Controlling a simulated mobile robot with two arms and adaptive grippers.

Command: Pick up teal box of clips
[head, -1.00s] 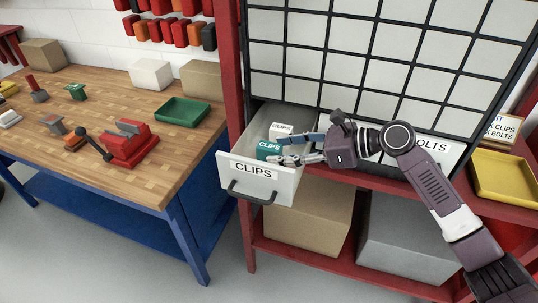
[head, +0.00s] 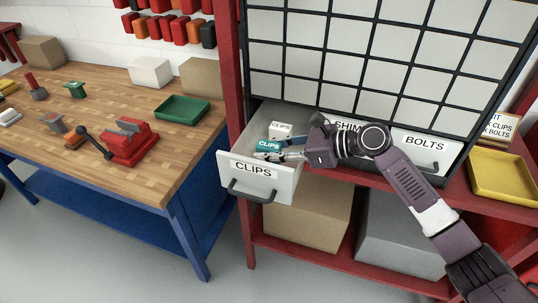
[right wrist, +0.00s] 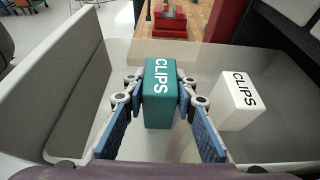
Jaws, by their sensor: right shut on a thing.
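The teal box of clips (right wrist: 159,97) stands in the open drawer labelled CLIPS (head: 284,189). In the right wrist view it sits between the two fingers of my right gripper (right wrist: 159,90), which touch its sides. In the head view the teal box (head: 268,145) is partly hidden by my right gripper (head: 268,156), which reaches into the drawer from the right and is shut on it. I cannot tell whether the box is clear of the drawer floor. A white box of clips (head: 280,129) stands in the drawer beside it. My left gripper is not in view.
The drawer sits in a red rack, with BOLTS (head: 425,144) and partly hidden SHIM drawers to the right. A yellow tray (head: 503,177) is at far right. A wooden workbench (head: 150,175) at left holds a green tray (head: 182,109) and a red vise (head: 130,142).

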